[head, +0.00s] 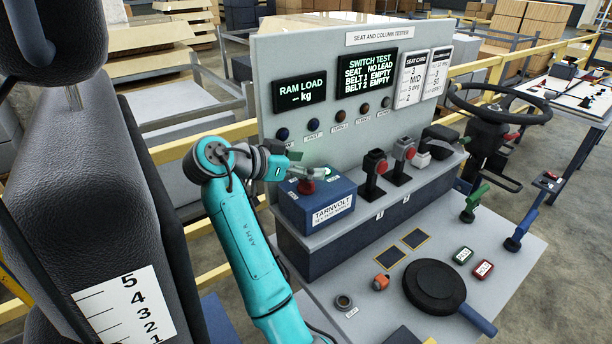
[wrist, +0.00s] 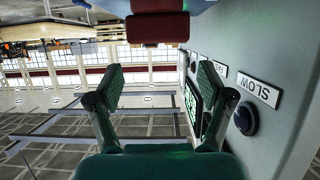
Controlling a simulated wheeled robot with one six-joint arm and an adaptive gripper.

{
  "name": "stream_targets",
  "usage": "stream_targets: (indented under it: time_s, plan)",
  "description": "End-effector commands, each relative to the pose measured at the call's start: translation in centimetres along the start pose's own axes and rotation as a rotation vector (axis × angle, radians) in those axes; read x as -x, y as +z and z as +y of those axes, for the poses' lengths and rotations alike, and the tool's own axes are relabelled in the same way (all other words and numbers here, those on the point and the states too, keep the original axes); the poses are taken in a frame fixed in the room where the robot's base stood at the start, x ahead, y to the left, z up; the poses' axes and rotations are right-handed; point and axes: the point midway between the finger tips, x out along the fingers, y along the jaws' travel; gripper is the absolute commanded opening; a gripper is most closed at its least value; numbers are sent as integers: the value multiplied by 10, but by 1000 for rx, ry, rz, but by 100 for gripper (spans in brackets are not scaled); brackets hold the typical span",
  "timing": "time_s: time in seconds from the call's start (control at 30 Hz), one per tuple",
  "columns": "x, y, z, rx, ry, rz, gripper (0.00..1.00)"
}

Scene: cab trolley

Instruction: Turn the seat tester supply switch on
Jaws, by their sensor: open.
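The blue supply box (head: 318,210), labelled TARNVOLT with smaller text below, sits at the left end of the bench ledge. A red knob (head: 306,187) stands on its top, and a green glow (head: 330,173) shows behind it. My gripper (head: 316,172) is just above the box top, close to the knob. In the wrist view my gripper (wrist: 160,76) is open with nothing between its fingers. A red part (wrist: 158,27) lies beyond the fingertips, with a strip of the blue box above it. I cannot tell whether the gripper touches the knob, or the switch's position.
The grey tester panel (head: 280,55) rises close behind my gripper, with the SLOW button (wrist: 245,118) near one finger. Red-topped switches (head: 375,165) stand right of the box. A black round pad (head: 435,283) lies on the bench; a seat (head: 80,170) stands at left.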

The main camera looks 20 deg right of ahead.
Motion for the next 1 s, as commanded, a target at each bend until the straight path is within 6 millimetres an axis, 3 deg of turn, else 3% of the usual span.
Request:
stream_targets:
  time_s: [0.2,0.4,1.0]
  plan:
    - [15,-37,0,-3,-1,1,80]
    - [22,-54,0,0,0,0,80]
    - [24,-57,0,1,0,0,80]
